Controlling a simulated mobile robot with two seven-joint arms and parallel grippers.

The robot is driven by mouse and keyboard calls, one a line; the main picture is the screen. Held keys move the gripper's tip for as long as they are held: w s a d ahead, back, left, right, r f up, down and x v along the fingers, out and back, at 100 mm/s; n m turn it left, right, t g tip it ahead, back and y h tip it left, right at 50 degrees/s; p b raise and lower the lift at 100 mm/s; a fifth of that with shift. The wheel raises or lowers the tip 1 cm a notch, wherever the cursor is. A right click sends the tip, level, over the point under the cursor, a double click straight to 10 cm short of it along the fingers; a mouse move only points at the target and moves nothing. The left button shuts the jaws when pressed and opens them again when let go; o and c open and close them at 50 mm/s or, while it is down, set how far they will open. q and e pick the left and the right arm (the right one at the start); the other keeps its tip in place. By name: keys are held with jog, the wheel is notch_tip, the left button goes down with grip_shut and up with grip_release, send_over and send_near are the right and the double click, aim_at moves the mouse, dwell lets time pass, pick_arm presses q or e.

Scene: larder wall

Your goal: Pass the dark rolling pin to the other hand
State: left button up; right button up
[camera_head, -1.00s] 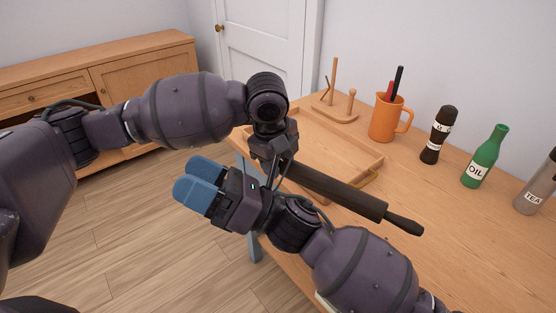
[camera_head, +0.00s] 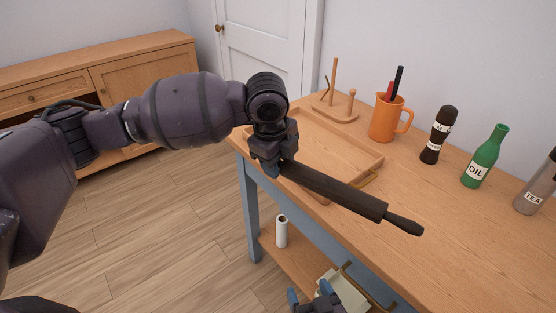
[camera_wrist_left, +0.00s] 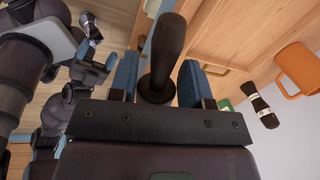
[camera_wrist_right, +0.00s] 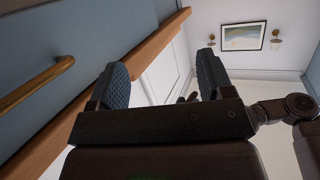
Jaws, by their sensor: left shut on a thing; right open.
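The dark rolling pin (camera_head: 335,190) slants down to the right above the table, its free handle (camera_head: 404,224) pointing right. My left gripper (camera_head: 270,165) is shut on the pin's other end. In the left wrist view the pin's dark handle (camera_wrist_left: 166,48) sits between the two blue fingers. My right gripper (camera_head: 309,292) is low at the bottom edge of the head view, below the tabletop and apart from the pin. In the right wrist view its fingers (camera_wrist_right: 162,82) are spread and empty, with the blue table side to the left.
A wooden tray (camera_head: 362,157) lies on the table under the pin. Behind it stand a peg rack (camera_head: 337,113), an orange jug (camera_head: 384,122), a dark mill (camera_head: 437,137), a green oil bottle (camera_head: 484,158) and a tea jar (camera_head: 535,186). A white roll (camera_head: 282,231) stands on the lower shelf.

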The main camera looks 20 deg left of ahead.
jog(key=s+d+f+m+h, duration=0.1)
jog(key=s+d+h, duration=0.2)
jog(key=d, duration=0.7)
jog(key=s+d+f+m+h, duration=0.2)
jog(key=s+d+h, duration=0.1)
jog(key=d, duration=0.8)
jog(key=s+d+f+m+g+h, duration=0.1)
jog(key=s+d+m+h, duration=0.1)
jog(key=d, duration=0.9)
jog(key=shift+s+d+f+h, duration=0.2)
jog(key=shift+s+f+h, duration=0.15)
jog(key=shift+s+h, duration=0.35)
